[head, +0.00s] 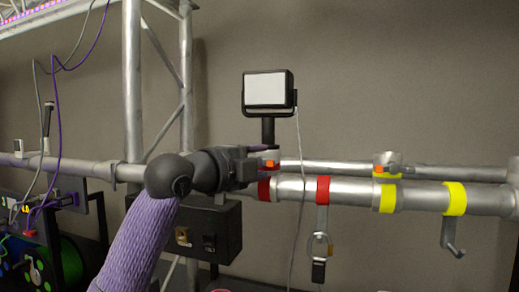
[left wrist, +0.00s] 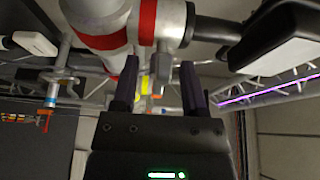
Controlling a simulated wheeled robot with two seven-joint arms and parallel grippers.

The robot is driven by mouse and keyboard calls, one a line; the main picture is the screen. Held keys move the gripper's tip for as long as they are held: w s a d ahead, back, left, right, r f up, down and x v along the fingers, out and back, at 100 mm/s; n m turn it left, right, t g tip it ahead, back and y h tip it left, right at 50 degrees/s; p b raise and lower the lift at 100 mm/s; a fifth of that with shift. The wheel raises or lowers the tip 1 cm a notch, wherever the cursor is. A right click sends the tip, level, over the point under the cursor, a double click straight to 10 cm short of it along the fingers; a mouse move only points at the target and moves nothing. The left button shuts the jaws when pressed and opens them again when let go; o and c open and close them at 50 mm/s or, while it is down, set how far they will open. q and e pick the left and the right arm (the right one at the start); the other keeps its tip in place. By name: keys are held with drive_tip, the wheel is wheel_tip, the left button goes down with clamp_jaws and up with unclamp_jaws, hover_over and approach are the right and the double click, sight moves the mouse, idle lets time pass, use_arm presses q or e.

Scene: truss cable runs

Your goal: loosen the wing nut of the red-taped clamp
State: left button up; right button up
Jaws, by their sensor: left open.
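The red-taped clamp (head: 264,189) sits on the silver horizontal tube, below the lamp. A small orange-red piece (head: 271,163) shows at its top, partly hidden by my gripper. My left gripper (head: 263,165) reaches it from the left. In the left wrist view, my left gripper's two dark fingers (left wrist: 160,88) are apart. A grey stub (left wrist: 161,66) of the clamp shows in the gap between them, near the fingertips. Red tape (left wrist: 147,22) is beside it. I cannot tell whether a finger touches the stub. My right gripper is in neither view.
A black lamp (head: 268,90) with a white face stands just above the clamp. A second red tape band (head: 323,190) with a hanging hook is to the right. A yellow-taped clamp (head: 388,197) and another yellow band (head: 455,199) are farther right. A thin grey cable (head: 300,210) hangs close by.

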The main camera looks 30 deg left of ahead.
use_arm(q)
drive_tip(key=shift+w+d, duration=0.15)
drive_tip(key=shift+w, duration=0.05)
clamp_jaws()
